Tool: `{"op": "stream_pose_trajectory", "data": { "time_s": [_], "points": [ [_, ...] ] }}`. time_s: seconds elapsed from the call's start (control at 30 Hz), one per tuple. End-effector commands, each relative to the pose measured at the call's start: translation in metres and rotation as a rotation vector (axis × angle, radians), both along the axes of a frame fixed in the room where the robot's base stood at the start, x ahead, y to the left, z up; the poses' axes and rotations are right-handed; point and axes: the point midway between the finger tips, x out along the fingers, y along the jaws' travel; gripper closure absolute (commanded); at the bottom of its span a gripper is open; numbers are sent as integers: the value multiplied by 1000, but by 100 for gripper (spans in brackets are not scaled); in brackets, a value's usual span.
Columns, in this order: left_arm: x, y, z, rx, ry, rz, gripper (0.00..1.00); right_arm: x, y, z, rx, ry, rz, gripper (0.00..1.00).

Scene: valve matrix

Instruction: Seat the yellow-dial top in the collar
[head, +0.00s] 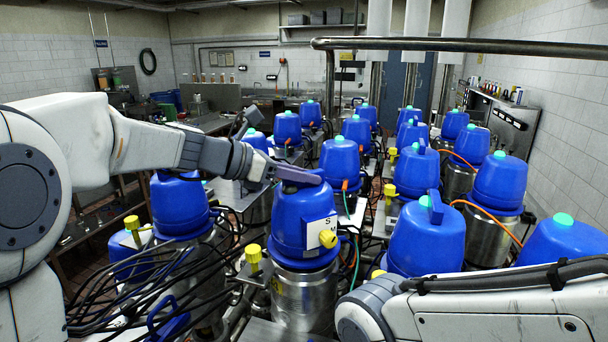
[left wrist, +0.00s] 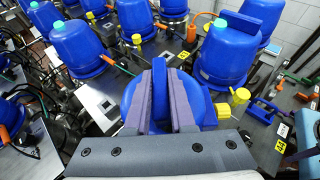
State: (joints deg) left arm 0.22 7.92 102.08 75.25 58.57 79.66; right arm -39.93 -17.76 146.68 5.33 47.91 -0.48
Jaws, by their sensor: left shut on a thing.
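The yellow-dial top (head: 300,218) is a blue dome with a white label and a yellow dial (head: 327,238) on its front. My left gripper (head: 298,176) is shut on the blue handle on its crown. The left wrist view shows the handle (left wrist: 159,88) between the two fingers. The top stands roughly upright, directly over a steel body (head: 303,300). The collar itself is hidden under the top's rim, and I cannot tell whether the top sits fully down in it. My right gripper is not in view.
Blue-topped steel vessels (head: 340,165) crowd the place in rows on both sides. Another top with a handle (head: 430,235) stands to the right. Black cables (head: 165,275) run at the left, and yellow valves (head: 253,256) stand close by. My right arm fills the bottom right.

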Motion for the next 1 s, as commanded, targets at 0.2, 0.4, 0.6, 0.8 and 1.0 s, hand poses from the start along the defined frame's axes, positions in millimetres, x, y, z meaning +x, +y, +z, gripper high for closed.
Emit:
{"op": "stream_pose_trajectory", "data": {
  "time_s": [0.2,0.4,0.6,0.8,1.0],
  "points": [
    [0,0,-5,-2,-3,1,100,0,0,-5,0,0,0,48],
    [0,0,-10,-2,-3,1,100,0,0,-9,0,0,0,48],
    [0,0,-15,-2,-3,0,100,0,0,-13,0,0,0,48],
    [0,0,-15,-1,-2,1,43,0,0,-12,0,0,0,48],
    [0,0,-17,2,1,0,43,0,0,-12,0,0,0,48]
  ]
}}
